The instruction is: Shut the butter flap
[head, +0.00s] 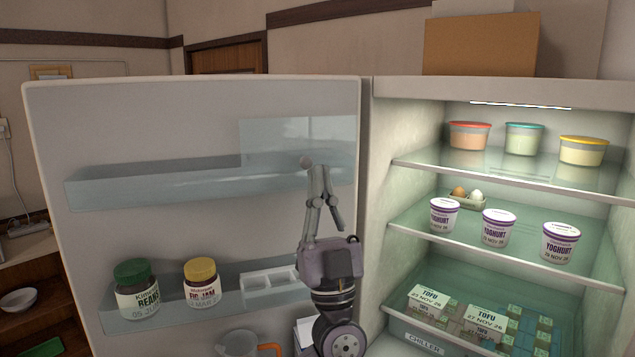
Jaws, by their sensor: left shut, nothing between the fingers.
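The clear butter flap (285,135) is on the right half of the upper shelf of the open fridge door. It is a pale see-through panel that rises above the shelf's front wall. A small round knob (305,161) shows near its lower edge. How far the flap stands open, I cannot tell. My left gripper (316,172) is in front of the door with its fingers pointing up. It is shut and empty. Its tips are right by the knob in the picture; whether they touch it, I cannot tell. My right gripper is not in view.
The door's lower shelf (228,295) holds a green-lidded jar (137,290), a yellow-lidded jar (201,284) and a white tray (268,282). A jug (240,343) stands below. The fridge at right holds tubs, eggs, yoghurts (498,229) and tofu (485,322).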

